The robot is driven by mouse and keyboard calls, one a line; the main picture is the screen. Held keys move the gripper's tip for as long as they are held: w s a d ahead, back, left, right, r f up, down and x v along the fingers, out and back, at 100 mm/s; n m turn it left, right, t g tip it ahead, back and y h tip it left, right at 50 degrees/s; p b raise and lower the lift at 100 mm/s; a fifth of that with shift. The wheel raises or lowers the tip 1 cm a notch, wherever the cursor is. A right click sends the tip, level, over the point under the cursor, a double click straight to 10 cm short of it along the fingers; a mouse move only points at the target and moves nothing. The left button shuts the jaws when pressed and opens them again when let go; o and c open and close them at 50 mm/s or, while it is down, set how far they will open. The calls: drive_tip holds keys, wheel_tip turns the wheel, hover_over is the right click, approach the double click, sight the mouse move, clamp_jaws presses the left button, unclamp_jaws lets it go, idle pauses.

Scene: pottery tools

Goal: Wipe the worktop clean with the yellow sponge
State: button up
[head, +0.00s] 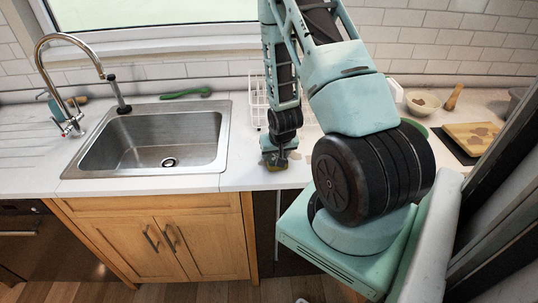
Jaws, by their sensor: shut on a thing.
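My gripper (274,157) points down at the worktop (240,176), just right of the sink and near the front edge. It is shut on the yellow sponge (276,167), of which only a small dark-yellow part shows low between the fingers. The sponge is at the worktop surface; whether it presses on it is too small to tell. A brownish smear (295,156) lies on the white worktop right beside the gripper. My arm hides much of the worktop to the right.
The steel sink (150,140) with its tap (70,60) is at left. A green tool (185,93) lies behind it. A white wire rack (257,105) stands behind my gripper. A bowl (422,103), a wooden tool (454,97) and a stained board (472,136) are at right.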

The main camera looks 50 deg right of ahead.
idle(0.6)
drive_tip(key=shift+w+a, duration=0.95)
drive_tip(key=shift+w, duration=0.2)
drive_tip(key=shift+w+a, duration=0.95)
drive_tip(key=shift+w, duration=0.2)
drive_tip(key=shift+f, duration=0.1)
drive_tip(key=shift+s+d+b, duration=0.35)
drive_tip(key=shift+s+d, duration=0.65)
drive_tip(key=shift+s, duration=0.2)
drive_tip(key=shift+s+d+b, duration=0.3)
drive_tip(key=shift+s+d, duration=0.7)
drive_tip(key=shift+s, duration=0.2)
drive_tip(key=shift+w+a, duration=1)
drive_tip(key=shift+w, duration=0.25)
